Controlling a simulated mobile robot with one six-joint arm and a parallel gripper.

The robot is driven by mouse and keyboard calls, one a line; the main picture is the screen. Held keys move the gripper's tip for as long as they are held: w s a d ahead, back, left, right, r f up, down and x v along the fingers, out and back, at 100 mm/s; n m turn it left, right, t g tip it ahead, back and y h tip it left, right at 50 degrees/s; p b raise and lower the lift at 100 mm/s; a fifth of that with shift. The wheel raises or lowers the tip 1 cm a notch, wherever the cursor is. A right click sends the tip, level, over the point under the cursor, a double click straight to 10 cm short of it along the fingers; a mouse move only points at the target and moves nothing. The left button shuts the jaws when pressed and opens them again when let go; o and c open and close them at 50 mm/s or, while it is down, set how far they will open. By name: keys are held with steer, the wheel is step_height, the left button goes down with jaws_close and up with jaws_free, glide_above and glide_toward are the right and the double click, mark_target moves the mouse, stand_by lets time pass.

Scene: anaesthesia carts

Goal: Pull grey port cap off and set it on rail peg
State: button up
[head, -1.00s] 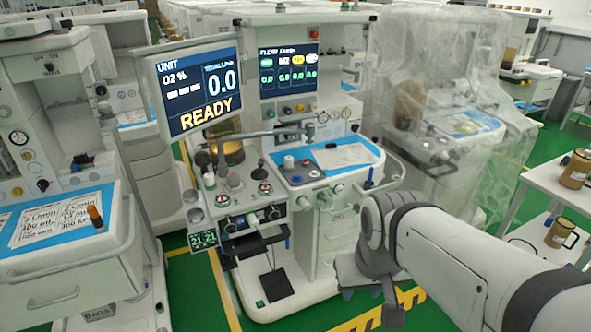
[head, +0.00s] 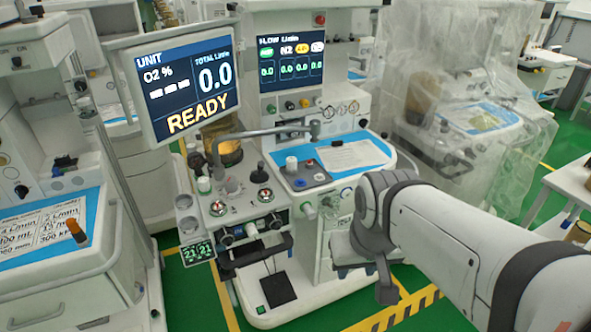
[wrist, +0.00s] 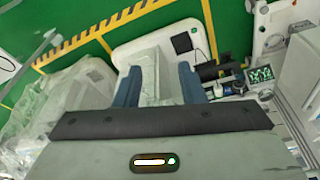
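The anaesthesia machine (head: 268,150) with the lit READY screen (head: 190,90) stands ahead. Its lower front panel carries a row of small fittings, including a pale one (head: 250,229) and dark knobs. I cannot tell which of these, if any, is the grey port cap. The rail peg cannot be singled out either. My gripper (wrist: 160,68) is open in the wrist view, its two blue-grey fingers wide apart with no object visible between them. In the head view my gripper (head: 352,252) is right of the front panel, clear of the fittings; its fingertips are hard to make out.
A black foot plate (head: 278,290) lies on the machine's white base. A cart with a blue top (head: 75,235) stands close on the left. A plastic-covered machine (head: 470,130) and a white table (head: 570,190) are on the right. Green floor is free in front.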

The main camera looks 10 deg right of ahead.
steer(key=shift+o, duration=0.7)
steer(key=shift+w+f, duration=0.1)
steer(key=shift+o, duration=1)
steer(key=w+d+f+t+h+b, duration=0.1)
steer(key=w+d+f+t+b, duration=0.1)
steer(key=w+f+b, duration=0.6)
steer(key=w+t, duration=0.1)
steer(key=w, duration=0.1)
steer(key=shift+w+d+f+t, duration=0.2)
steer(key=shift+w+d+t, duration=0.05)
steer(key=shift+w+t, duration=0.15)
steer(key=n+t+y+b, duration=0.4)
steer(key=t+y+b, duration=0.5)
steer(key=b, duration=1.1)
glide_toward(310, 213)
steer(key=shift+w+a+f+t+h, duration=0.35)
steer(key=shift+w+f+t+h, duration=0.05)
steer(key=shift+f+h, duration=0.15)
steer(key=shift+w+a+f+t+h, duration=0.35)
steer(key=shift+w+f+t+h, duration=0.05)
steer(key=shift+f+h, duration=0.15)
steer(key=shift+w, duration=0.1)
